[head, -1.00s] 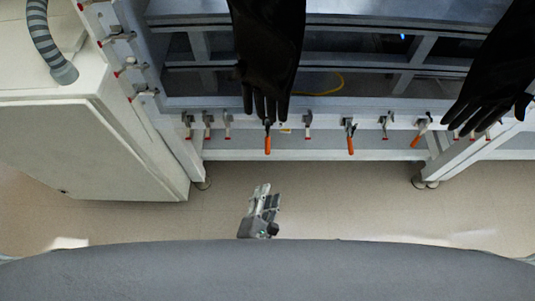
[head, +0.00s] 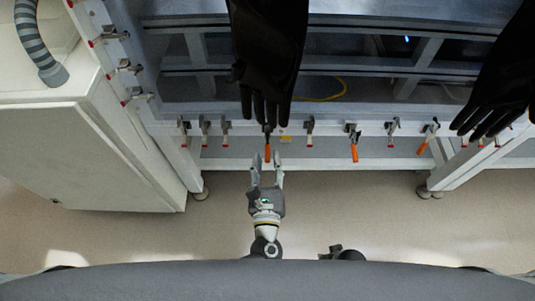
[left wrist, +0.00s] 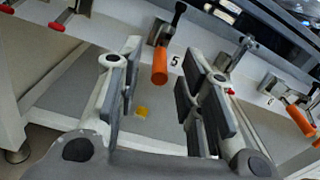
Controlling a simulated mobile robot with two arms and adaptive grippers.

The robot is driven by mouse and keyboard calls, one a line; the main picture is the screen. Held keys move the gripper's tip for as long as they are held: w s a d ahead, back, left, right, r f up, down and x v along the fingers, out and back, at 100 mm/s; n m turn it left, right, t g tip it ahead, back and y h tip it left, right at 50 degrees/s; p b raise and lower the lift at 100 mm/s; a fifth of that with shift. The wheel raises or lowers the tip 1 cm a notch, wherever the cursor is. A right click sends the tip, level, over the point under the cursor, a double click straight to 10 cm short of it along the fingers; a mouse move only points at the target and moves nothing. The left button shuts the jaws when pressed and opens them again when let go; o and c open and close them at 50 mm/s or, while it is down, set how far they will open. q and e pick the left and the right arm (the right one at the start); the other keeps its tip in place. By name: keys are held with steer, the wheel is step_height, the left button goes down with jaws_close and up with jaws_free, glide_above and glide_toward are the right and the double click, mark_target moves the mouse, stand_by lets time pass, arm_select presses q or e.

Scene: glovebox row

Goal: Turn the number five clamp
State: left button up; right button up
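The number five clamp (head: 267,153) has an orange handle hanging down from the frame's front rail, under the fingers of a black glove. In the left wrist view the same clamp (left wrist: 160,66) shows beside a white label "5". My left gripper (head: 266,161) is open with its fingers pointing at the handle, one on each side in the picture. In the left wrist view the open fingers (left wrist: 162,52) frame the handle without visibly touching it. The top of the clamp is partly hidden by the glove in the head view. My right gripper cannot be made out.
Two black gloves (head: 268,60) (head: 497,85) hang in front of the glovebox. Other clamps line the rail, some with orange handles (head: 354,152) (head: 423,147), some red-tipped. A white cabinet (head: 90,150) stands at left. The floor before the rail is clear.

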mark_target(268, 150)
arm_select(q)
steer(key=shift+w, duration=1.1)
jaws_close()
